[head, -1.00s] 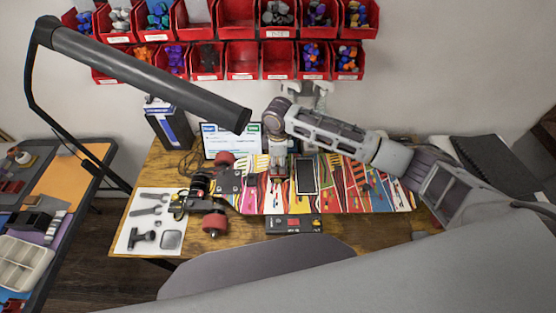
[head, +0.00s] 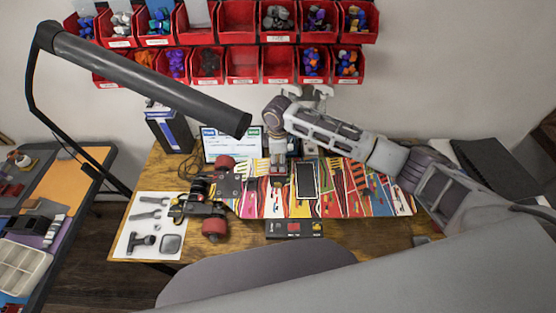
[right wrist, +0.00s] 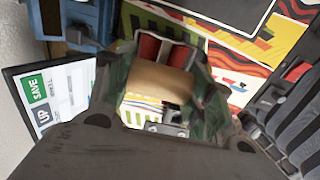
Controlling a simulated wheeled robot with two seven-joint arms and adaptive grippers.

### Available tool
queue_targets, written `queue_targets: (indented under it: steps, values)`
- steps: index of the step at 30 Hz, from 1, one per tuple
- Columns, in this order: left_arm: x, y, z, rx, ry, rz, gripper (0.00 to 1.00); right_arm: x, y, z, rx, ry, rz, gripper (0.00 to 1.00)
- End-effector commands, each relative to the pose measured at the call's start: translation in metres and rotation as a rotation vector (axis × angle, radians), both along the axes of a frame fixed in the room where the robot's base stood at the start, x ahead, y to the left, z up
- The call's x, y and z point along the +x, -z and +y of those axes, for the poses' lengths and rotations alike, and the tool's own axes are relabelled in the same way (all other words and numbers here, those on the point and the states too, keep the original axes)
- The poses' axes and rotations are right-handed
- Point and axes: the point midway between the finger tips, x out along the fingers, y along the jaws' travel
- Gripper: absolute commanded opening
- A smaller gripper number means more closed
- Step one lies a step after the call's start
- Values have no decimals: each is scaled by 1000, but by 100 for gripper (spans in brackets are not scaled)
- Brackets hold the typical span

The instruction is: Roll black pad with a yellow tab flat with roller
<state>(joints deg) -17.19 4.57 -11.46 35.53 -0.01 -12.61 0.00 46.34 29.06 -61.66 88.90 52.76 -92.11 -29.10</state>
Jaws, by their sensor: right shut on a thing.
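My right gripper (head: 277,178) is low over the left-middle of the colourful board (head: 375,202). In the right wrist view its fingers (right wrist: 163,85) are shut on a tan piece with red parts beside it, seemingly the roller (right wrist: 162,80). Whether it touches the board cannot be told. A black pad (head: 306,180) with a pale outline lies on the board just right of the gripper. A black outlined surface, likely this pad, shows at the top of the right wrist view (right wrist: 220,12). I cannot make out a yellow tab on it. My left gripper is out of view.
A black axle assembly with red wheels (head: 213,229) stands at the board's left end. A white tool mat (head: 150,225) lies farther left. A black case (head: 294,229) lies in front of the board, a screen (head: 228,143) stands behind. A lamp arm (head: 150,80) hangs above.

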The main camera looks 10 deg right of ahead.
Motion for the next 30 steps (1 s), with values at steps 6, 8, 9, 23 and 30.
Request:
queue_targets:
  steps: [6, 8, 9, 23, 30]
  values:
    - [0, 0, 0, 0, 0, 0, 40, 0, 1, -1, -2, 0, 1, 34]
    - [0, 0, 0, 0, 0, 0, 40, 1, 1, -1, -2, 1, 1, 34]
    - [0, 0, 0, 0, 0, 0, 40, 2, 1, -1, -2, 1, 1, 34]
    - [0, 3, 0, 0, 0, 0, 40, 21, -1, -5, -1, 1, 0, 34]
    - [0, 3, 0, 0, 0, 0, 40, 26, -2, -5, 0, 0, -1, 34]
